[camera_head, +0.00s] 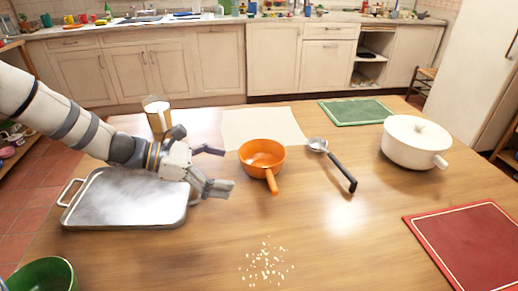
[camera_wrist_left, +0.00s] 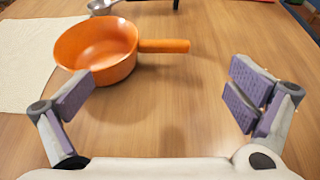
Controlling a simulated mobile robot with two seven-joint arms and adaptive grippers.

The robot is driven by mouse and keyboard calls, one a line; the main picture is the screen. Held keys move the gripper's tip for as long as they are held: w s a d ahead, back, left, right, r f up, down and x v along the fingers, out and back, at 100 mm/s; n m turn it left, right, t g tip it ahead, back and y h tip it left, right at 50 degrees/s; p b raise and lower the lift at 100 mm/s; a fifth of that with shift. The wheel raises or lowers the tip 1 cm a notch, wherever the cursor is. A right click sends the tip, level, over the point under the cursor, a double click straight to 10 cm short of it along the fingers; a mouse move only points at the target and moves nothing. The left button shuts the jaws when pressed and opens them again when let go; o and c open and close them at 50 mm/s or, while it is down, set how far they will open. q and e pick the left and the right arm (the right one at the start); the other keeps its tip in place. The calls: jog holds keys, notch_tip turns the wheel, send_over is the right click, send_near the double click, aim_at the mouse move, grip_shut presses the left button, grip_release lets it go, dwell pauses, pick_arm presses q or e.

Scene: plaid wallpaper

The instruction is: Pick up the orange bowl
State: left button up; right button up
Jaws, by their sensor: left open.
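The orange bowl (camera_head: 262,155) has a short handle and stands upright near the middle of the wooden table. Its handle points toward the front in the head view. In the left wrist view the bowl (camera_wrist_left: 97,50) is ahead of the fingers, toward the left finger, with its handle reaching right. My left gripper (camera_head: 216,169) is open and empty, just left of the bowl and apart from it. Its two padded fingers spread wide in the left wrist view (camera_wrist_left: 160,100). My right gripper is not in view.
A metal tray (camera_head: 82,208) lies under my left arm. A pale cloth (camera_head: 262,122) lies behind the bowl. A ladle (camera_head: 335,167) and white pot (camera_head: 415,142) are to the right. White crumbs (camera_head: 266,264) lie in front; a green bowl (camera_head: 44,275) is front left.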

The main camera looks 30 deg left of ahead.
aim_at(271, 177)
pick_arm(q)
jog(key=shift+w, duration=0.3)
jog(key=b+x, duration=0.1)
jog(key=x, duration=0.4)
jog(key=shift+s+d+f+b, duration=0.25)
jog(key=shift+s+d+b, duration=0.05)
jog(key=shift+d+b, duration=0.1)
jog(key=b+x, duration=0.1)
jog(key=x, duration=0.5)
jog(key=shift+w+r, duration=0.15)
jog(key=shift+w, duration=0.15)
jog(key=shift+r, duration=0.15)
jog(key=shift+c, duration=0.8)
jog(key=c, duration=1.4)
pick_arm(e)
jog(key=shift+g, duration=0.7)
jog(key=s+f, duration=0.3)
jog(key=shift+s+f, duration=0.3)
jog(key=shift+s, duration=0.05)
